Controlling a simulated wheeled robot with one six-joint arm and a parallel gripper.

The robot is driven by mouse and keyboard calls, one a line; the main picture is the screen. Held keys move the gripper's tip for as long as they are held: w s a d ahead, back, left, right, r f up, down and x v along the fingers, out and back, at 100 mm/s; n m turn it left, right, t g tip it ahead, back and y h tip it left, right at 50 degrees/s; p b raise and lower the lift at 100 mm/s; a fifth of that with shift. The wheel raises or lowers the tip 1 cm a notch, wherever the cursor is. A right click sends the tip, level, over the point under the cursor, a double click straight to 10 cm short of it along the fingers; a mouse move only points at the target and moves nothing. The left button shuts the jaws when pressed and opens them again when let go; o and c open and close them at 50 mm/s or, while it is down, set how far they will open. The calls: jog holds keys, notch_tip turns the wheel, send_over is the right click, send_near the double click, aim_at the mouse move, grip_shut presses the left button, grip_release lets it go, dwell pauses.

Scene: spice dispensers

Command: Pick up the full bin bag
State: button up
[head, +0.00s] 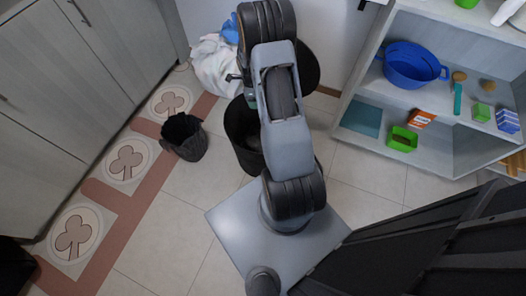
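A crumpled white bag (213,68) sits on the floor near the back wall, left of my arm, with something blue (230,28) at its top. A small dark bin with a black bag bunched in its mouth (182,128) stands on the floor nearer to me. I cannot tell for sure which bag is the full one. My gripper (238,79) is mostly hidden behind my arm, close to the white bag's right side. Whether it touches the bag, or is open or shut, does not show.
A large black open bin (240,125) stands partly behind my arm, with another dark round container (309,68) beyond it. Grey cabinets (60,85) line the left. A white shelf unit (375,85) with a blue pot (410,66) is at right. Floor tiles at front left are clear.

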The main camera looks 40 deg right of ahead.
jog(key=f+m+b, duration=0.1)
jog(key=f, duration=0.4)
jog(key=s+d+f+m+b, duration=0.1)
jog(key=f, duration=0.4)
jog(key=d+f+b, duration=0.1)
jog(key=f, duration=0.4)
jog(key=shift+s+m+b, duration=0.3)
jog(key=shift+m+b, duration=0.1)
jog(key=shift+s+d+f+b, duration=0.15)
jog(key=shift+f+b, duration=0.45)
jog(key=shift+f, duration=1.05)
jog(key=shift+s+d+f+b, duration=0.1)
jog(key=shift+s+f+b, duration=0.35)
jog(key=shift+f, duration=1.15)
jog(key=shift+w, duration=0.2)
jog(key=shift+c, duration=0.2)
jog(key=shift+a, duration=0.1)
grip_shut()
jog(key=shift+r, duration=0.1)
